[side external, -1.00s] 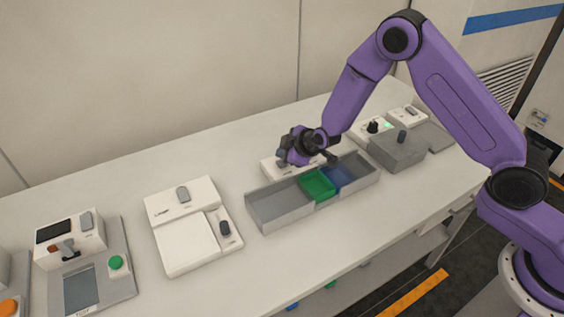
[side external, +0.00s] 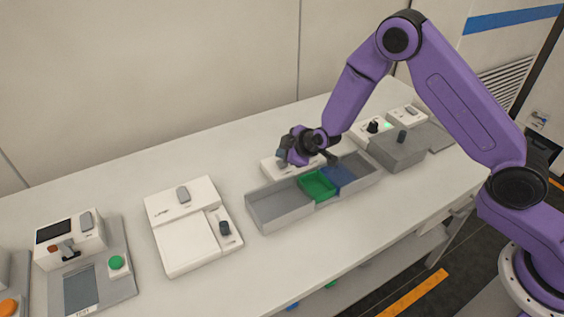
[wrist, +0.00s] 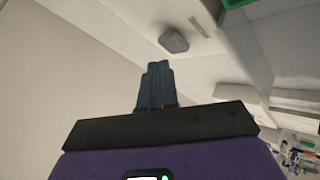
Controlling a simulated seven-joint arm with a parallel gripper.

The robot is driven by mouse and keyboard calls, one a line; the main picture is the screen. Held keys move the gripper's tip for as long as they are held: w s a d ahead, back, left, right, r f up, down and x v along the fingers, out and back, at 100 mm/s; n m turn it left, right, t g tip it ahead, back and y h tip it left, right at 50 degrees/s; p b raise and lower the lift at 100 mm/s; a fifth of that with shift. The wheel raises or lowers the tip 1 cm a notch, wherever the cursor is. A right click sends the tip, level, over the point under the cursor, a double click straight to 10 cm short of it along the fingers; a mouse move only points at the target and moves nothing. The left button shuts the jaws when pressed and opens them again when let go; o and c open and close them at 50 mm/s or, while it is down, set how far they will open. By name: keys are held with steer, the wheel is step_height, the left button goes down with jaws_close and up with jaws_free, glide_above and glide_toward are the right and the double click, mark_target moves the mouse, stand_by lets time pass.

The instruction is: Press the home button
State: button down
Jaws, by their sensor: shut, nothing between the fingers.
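A white device (side external: 272,169) stands behind the grey tray in the side view, partly hidden by my gripper. In the wrist view a rounded grey button (wrist: 174,40) stands up from a white surface beside a small label (wrist: 200,26) too blurred to read, so I cannot confirm it is the home button. My gripper (wrist: 158,66) is shut and empty, its dark fingertips just short of the button in that picture. In the side view my gripper (side external: 284,155) is low over the white device; contact cannot be told.
A grey tray (side external: 277,207) with green (side external: 318,185) and blue (side external: 340,175) sections lies in front. A grey box (side external: 397,152) stands to the right. A white two-part device (side external: 187,220) and a panel with a green button (side external: 116,262) stand left. Bare counter lies between them.

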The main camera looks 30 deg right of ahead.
steer(key=shift+f, duration=0.15)
steer(key=shift+f, duration=0.3)
steer(key=shift+f, duration=0.45)
stand_by(0.9)
steer(key=shift+r, duration=0.15)
stand_by(0.3)
steer(key=shift+r, duration=0.75)
steer(key=shift+r, duration=2.5)
